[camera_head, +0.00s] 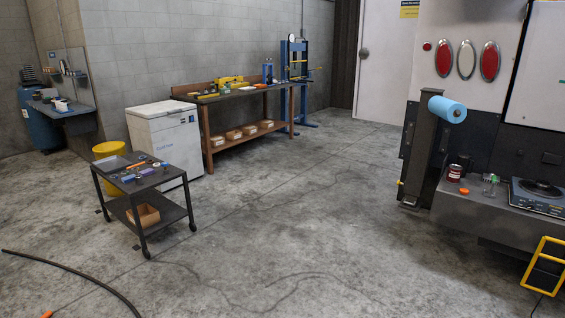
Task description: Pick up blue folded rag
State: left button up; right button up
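I cannot make out a blue folded rag for certain. A dark rolling cart (178,213) at the left carries several small items on its top, among them a small bluish-purple item (128,178) too small to identify. A light blue roll (447,109) sits on a dark post at the right; it looks like a roll, not a folded cloth. Neither of my grippers is in view.
A white chest (170,145) and yellow bin (108,150) stand behind the cart. A wooden workbench (238,138) lines the wall. A dark hose (75,272) crosses the floor at lower left. A yellow step (543,268) stands at right. The middle floor is open.

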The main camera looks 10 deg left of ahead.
aim_at(129, 178)
jog(key=i+j+u, duration=0.3)
jog(key=i+u, duration=0.15)
jog(key=i, duration=0.35)
jog(key=i+u, duration=0.4)
jog(key=i, duration=0.4)
jog(key=i+l+u, duration=0.2)
jog(key=i+u, duration=0.25)
jog(key=i, duration=0.4)
